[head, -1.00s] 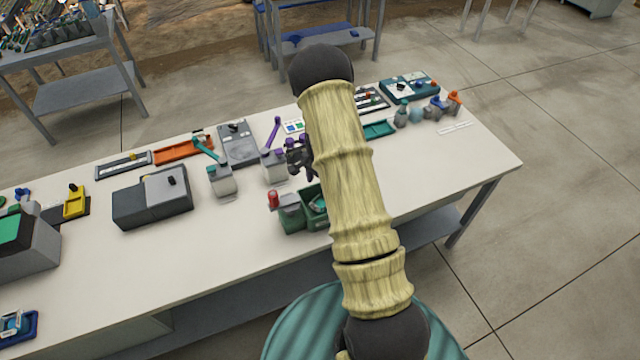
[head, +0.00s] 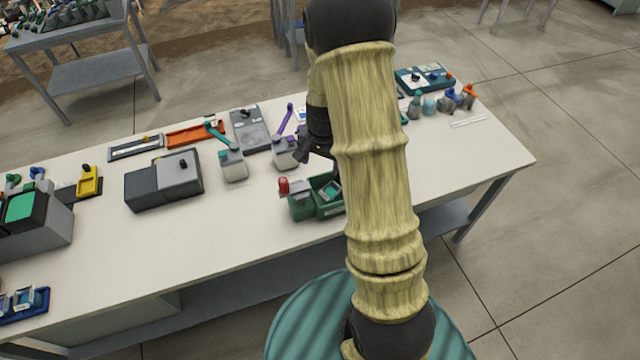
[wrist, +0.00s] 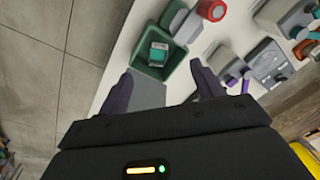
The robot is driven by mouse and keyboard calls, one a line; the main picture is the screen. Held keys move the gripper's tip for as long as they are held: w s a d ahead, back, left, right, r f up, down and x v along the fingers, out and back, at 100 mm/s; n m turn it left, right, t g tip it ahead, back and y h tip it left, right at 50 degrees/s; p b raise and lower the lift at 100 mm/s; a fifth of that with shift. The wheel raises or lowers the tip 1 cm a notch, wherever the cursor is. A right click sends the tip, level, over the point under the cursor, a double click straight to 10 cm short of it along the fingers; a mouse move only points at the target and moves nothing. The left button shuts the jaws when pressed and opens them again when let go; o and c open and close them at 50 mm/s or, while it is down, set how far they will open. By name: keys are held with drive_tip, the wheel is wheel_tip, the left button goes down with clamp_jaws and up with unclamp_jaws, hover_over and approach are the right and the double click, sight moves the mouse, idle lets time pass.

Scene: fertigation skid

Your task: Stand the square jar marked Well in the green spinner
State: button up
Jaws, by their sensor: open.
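The green spinner (head: 301,205) is a green open-topped unit with a grey part and a red knob (head: 284,185), near the table's front edge. It also shows in the wrist view (wrist: 183,57). A small squarish jar with a teal and white face (wrist: 158,53) sits inside its green box; I cannot read any marking on it. My gripper (wrist: 163,88) is open, with nothing between its dark fingers, and the green box lies just ahead of them. In the head view my gripper (head: 318,150) is just behind the box, partly hidden by my arm. I cannot make out which jar is marked Well.
A grey box (head: 165,183) stands left, several small coloured-top bottles (head: 448,102) at the right. The table's front right (head: 455,165) is clear.

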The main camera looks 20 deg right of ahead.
drive_tip(key=s+a+r+n, duration=0.3)
drive_tip(key=s+r+n, duration=0.1)
drive_tip(key=s+r, duration=0.2)
drive_tip(key=s+a+r+n+t, duration=0.1)
drive_tip(key=s+a+r+n, duration=0.2)
drive_tip(key=s+r, duration=0.3)
drive_tip(key=s+n, duration=0.1)
drive_tip(key=s, duration=0.2)
drive_tip(key=shift+s+n+t, duration=0.25)
drive_tip(key=shift+n+t, duration=0.05)
drive_tip(key=shift+n, duration=0.1)
drive_tip(key=shift+a+f+b, duration=0.1)
drive_tip(key=shift+f+b, duration=0.2)
drive_tip(key=shift+f, duration=0.05)
